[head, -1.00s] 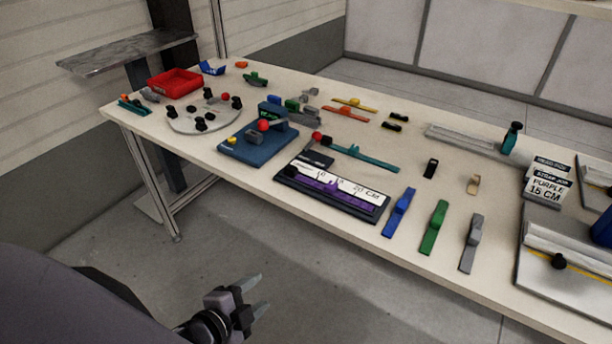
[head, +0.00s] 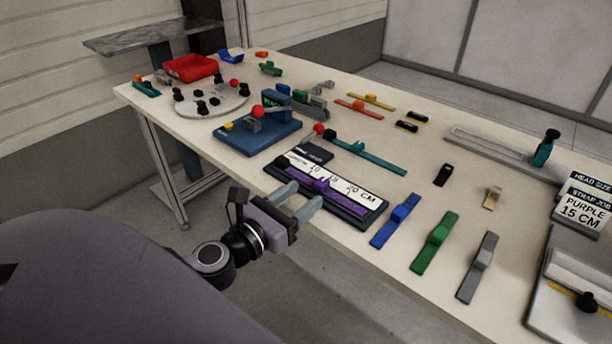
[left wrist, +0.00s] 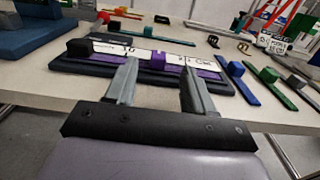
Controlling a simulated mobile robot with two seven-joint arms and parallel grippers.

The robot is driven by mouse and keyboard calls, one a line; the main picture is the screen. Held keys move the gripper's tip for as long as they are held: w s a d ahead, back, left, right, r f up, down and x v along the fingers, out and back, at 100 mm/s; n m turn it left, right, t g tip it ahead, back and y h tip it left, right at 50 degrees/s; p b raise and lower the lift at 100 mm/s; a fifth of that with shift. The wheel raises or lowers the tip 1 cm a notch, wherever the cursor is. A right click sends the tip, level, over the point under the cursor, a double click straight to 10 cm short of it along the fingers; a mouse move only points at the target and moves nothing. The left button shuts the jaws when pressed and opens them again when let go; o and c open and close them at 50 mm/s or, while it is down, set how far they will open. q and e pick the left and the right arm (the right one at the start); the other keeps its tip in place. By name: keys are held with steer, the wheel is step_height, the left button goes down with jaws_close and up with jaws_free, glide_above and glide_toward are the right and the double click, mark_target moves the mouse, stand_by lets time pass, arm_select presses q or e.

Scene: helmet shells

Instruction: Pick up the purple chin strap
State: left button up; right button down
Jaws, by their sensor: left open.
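The purple chin strap (head: 322,187) lies along the dark measuring board (head: 372,218), beside its white scale with centimetre marks. In the left wrist view the purple strap (left wrist: 158,62) shows beyond and between my fingers, partly hidden by them. My left gripper (head: 300,199) is open and empty, at the front edge of the table just before the board. In the left wrist view its two fingers (left wrist: 158,84) point toward the strap, apart from each other. My right gripper is in neither view.
Blue (head: 395,220), green (head: 435,243) and grey (head: 478,268) straps lie right of the board. A blue fixture (head: 228,136) with a red knob stands left. A sign (head: 583,203) reads purple, 15 cm. A teal strap (head: 370,157) lies behind the board.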

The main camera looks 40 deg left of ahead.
mark_target(317, 185)
arm_select(q)
steer(key=shift+w+d+f+p, duration=0.1)
steer(key=shift+w+p, duration=0.05)
steer(key=shift+w, duration=1.25)
steer(key=shift+w+d+p, duration=0.1)
steer(key=shift+w+p, duration=0.05)
steer(key=shift+w, duration=1.2)
jaws_close()
